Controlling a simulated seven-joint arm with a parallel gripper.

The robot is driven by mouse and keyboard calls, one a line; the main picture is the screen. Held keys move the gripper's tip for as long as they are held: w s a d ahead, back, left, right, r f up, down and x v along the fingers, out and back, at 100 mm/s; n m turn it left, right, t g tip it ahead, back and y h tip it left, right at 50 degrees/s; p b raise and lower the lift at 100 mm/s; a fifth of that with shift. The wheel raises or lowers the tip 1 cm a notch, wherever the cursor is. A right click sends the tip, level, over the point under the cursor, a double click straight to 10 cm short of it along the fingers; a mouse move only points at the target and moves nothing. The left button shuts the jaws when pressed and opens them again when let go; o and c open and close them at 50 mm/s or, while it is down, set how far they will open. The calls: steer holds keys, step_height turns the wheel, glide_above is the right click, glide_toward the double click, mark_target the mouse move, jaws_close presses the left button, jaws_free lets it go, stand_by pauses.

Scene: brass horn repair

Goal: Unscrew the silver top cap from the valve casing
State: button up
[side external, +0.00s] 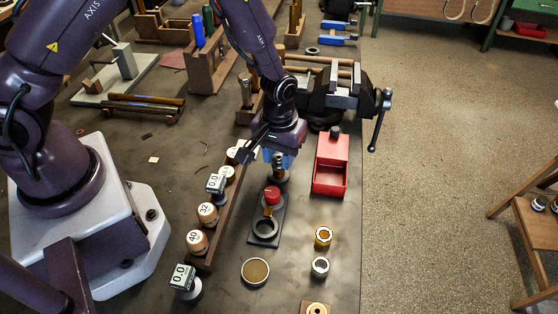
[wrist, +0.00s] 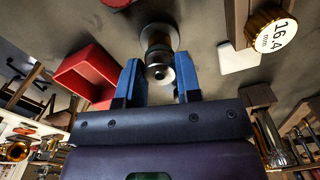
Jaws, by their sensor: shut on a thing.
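The valve casing (wrist: 157,38) stands upright with a round base on the bench, seen from above in the wrist view. The silver top cap (wrist: 160,72) is at its near end, grey with a dark centre. My gripper (wrist: 159,78) has a blue finger on either side of the cap and is shut on it, though a narrow gap seems to show in the picture. In the side external view my gripper (side external: 279,158) points down over the casing (side external: 280,174); the cap is mostly hidden by the fingers there.
A red open box (side external: 331,178) stands right of the casing. A black fixture (side external: 265,227) with a red knob is in front. A wooden rack (side external: 220,215) with numbered plugs runs along the left. A brass ring (side external: 323,236) and a silver ring (side external: 320,267) lie front right.

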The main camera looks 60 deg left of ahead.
steer(key=shift+n, duration=0.5)
steer(key=n, duration=0.4)
steer(key=shift+n, duration=2)
steer(key=n, duration=0.4)
